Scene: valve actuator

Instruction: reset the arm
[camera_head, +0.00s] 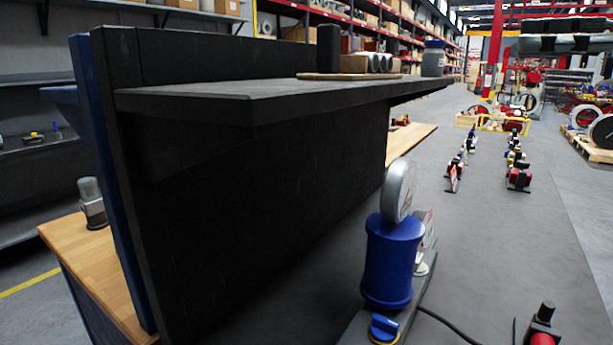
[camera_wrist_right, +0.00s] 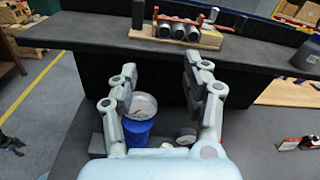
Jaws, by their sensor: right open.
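A blue cylindrical actuator (camera_head: 390,262) stands upright on a grey base beside the black bench panel in the head view. A round grey gauge (camera_head: 398,190) sits on top of it, and a blue knob (camera_head: 384,326) is in front. The actuator (camera_wrist_right: 137,132) and gauge (camera_wrist_right: 143,105) also show in the right wrist view, partly behind the left finger. My right gripper (camera_wrist_right: 160,68) is open, with nothing visible between its fingers. The actuator lies beyond and below them; contact is not visible.
A black shelf (camera_head: 270,95) overhangs the bench. On it a wooden rack (camera_wrist_right: 175,37) holds grey cylinders. A wooden-topped table (camera_head: 85,250) is at the left. Several valves lie on the grey surface at the right (camera_head: 520,165), with bare room between.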

